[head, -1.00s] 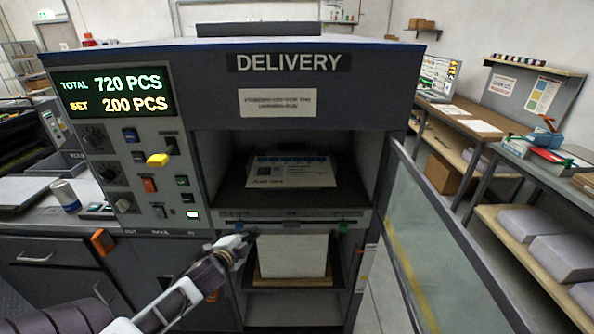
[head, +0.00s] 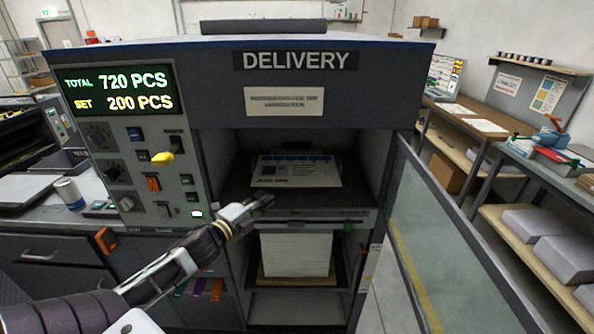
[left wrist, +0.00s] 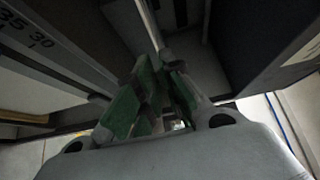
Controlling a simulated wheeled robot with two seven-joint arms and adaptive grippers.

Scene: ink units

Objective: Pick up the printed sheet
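The printed sheet (head: 297,170) lies flat on the shelf of the open delivery bay, white with blue and dark print. My left gripper (head: 268,201) is in front of the bay's lower lip, just below and left of the sheet's near edge, apart from it. Its fingers look closed together and hold nothing visible. In the left wrist view the green-padded fingers (left wrist: 158,85) come close together at their tips; the sheet cannot be made out there. My right gripper is not in view.
A stack of white paper (head: 296,255) sits in the compartment below. The control panel (head: 130,150) is left of the bay. The glass door (head: 445,240) stands open at the right. A measuring bar with a green slider (head: 347,226) runs under the shelf.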

